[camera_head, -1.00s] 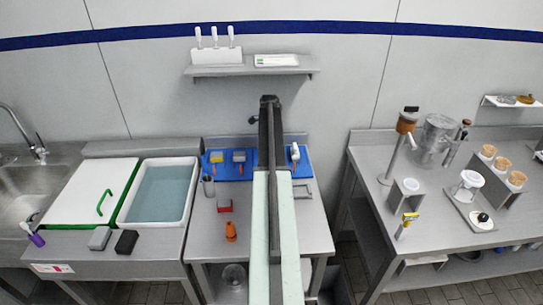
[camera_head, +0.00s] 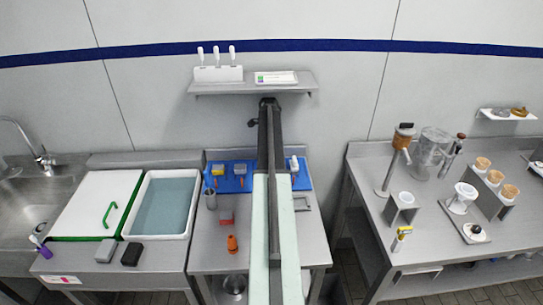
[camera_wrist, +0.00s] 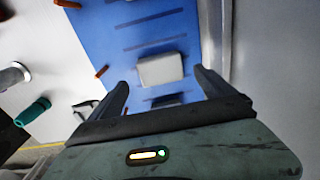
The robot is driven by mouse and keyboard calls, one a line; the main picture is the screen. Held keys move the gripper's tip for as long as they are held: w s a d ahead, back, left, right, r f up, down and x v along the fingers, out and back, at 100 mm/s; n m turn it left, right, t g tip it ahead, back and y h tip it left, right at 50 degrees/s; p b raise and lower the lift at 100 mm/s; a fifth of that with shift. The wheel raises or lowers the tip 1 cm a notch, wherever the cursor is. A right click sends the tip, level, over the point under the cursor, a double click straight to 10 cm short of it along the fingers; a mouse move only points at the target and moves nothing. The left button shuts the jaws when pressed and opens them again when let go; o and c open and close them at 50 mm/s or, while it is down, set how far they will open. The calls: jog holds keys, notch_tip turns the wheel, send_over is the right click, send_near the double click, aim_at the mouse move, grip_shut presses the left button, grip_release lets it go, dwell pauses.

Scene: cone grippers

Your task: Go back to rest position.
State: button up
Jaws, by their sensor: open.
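My gripper (camera_wrist: 161,78) is open in the wrist view, its two dark fingers apart. A pale grey-white block (camera_wrist: 162,70) on a blue mat (camera_wrist: 150,30) shows between and beyond the fingertips; I see no contact with it. In the head view my arm runs straight up the middle of the picture, over the central steel table (camera_head: 205,235) and the blue mat (camera_head: 228,187) there. The arm hides part of the mat, and the fingers cannot be made out in that view.
A water basin (camera_head: 163,203) is at left. A shelf (camera_head: 215,88) is above. The right table (camera_head: 420,250) carries several cups and stands, with a gap between the tables.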

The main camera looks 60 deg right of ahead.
notch_tip(320, 180, up, 2)
jog(key=shift+r+p, duration=0.1)
jog(key=shift+p, duration=0.3)
jog(key=shift+f, duration=0.2)
